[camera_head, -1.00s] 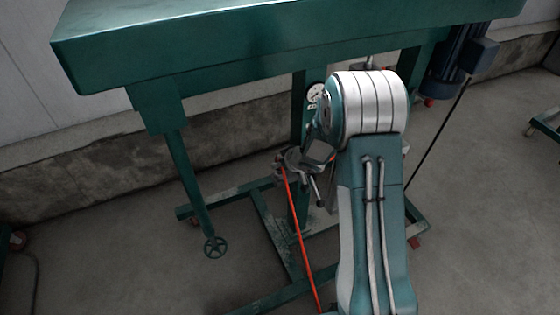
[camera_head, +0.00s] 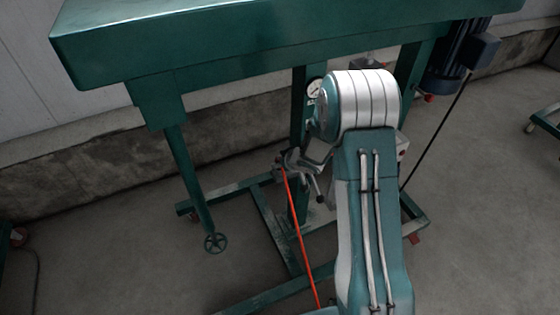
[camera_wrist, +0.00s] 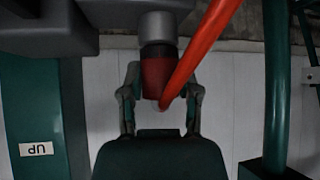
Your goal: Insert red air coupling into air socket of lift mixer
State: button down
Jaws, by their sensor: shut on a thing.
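In the wrist view the red air coupling (camera_wrist: 157,74) has a dark band at its top end. My gripper (camera_wrist: 160,95) is shut on it, one finger on each side. A red hose (camera_wrist: 205,45) runs from it to the upper right. A grey cylinder (camera_wrist: 158,28) is in line above the coupling; the two appear to meet, but I cannot tell how deep any fit is. In the head view my gripper (camera_head: 284,165) is low beside the green frame of the lift mixer (camera_head: 300,115), and the coupling is too small to make out.
The mixer's large green top (camera_head: 250,45) overhangs the area. A pressure gauge (camera_head: 314,89) is on its column, close to my arm. The red hose (camera_head: 300,235) hangs towards me.

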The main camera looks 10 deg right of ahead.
jog(key=shift+c, duration=1.2)
grip_release()
jog(key=v, duration=1.1)
jog(key=shift+s+d+r, duration=0.2)
jog(key=shift+s, duration=0.05)
